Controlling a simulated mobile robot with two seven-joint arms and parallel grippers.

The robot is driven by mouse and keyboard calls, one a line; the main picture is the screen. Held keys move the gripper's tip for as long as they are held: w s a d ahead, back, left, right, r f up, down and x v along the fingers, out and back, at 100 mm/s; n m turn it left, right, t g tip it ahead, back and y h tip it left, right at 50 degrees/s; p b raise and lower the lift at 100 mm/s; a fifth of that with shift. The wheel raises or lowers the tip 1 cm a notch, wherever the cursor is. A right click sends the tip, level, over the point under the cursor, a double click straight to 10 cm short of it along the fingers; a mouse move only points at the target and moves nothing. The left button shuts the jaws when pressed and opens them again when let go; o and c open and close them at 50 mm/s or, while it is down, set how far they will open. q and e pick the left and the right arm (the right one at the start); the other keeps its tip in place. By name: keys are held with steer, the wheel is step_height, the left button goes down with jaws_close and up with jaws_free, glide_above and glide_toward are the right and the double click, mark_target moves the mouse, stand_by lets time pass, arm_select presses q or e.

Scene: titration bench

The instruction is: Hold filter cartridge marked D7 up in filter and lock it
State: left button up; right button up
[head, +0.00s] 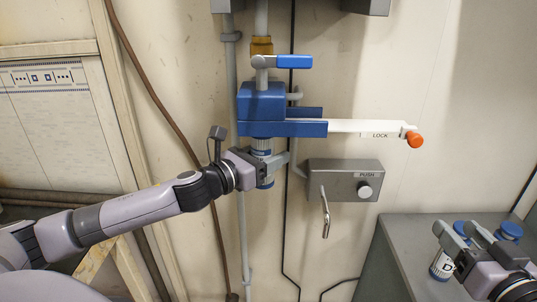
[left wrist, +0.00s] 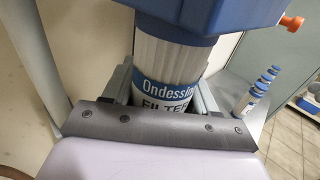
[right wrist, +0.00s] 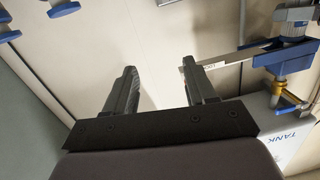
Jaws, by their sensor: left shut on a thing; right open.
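A white filter cartridge with a blue band (left wrist: 172,75) is upright under the blue filter head (head: 263,105). Its top meets the underside of the head. My left gripper (head: 268,165) is shut around the cartridge body; its marking is mostly hidden, with only "Ondessin" and "FILTER" readable in the left wrist view. The white lock lever (head: 355,126), marked LOCK, sticks out to the right from the head and ends in an orange knob (head: 415,139). My right gripper (right wrist: 160,90) is open and empty, over the grey cabinet at lower right in the head view.
A grey box marked PUSH (head: 340,180), with a knob and a hanging handle, is on the wall below the lever. Blue-capped cartridges (head: 444,262) stand on the grey cabinet (head: 395,240). A blue-handled valve (head: 293,62) sits above the head. Pipes run down the wall.

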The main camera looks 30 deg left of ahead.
mark_target(418, 143)
steer(key=a+r+n+y, duration=0.2)
steer(key=a+r+n, duration=0.15)
steer(key=r, duration=0.65)
steer(key=shift+m+g, duration=0.4)
steer(key=shift+m, duration=0.05)
steer(key=x, duration=1.2)
steer(key=shift+w+d+r, duration=0.1)
steer(key=shift+r, duration=0.05)
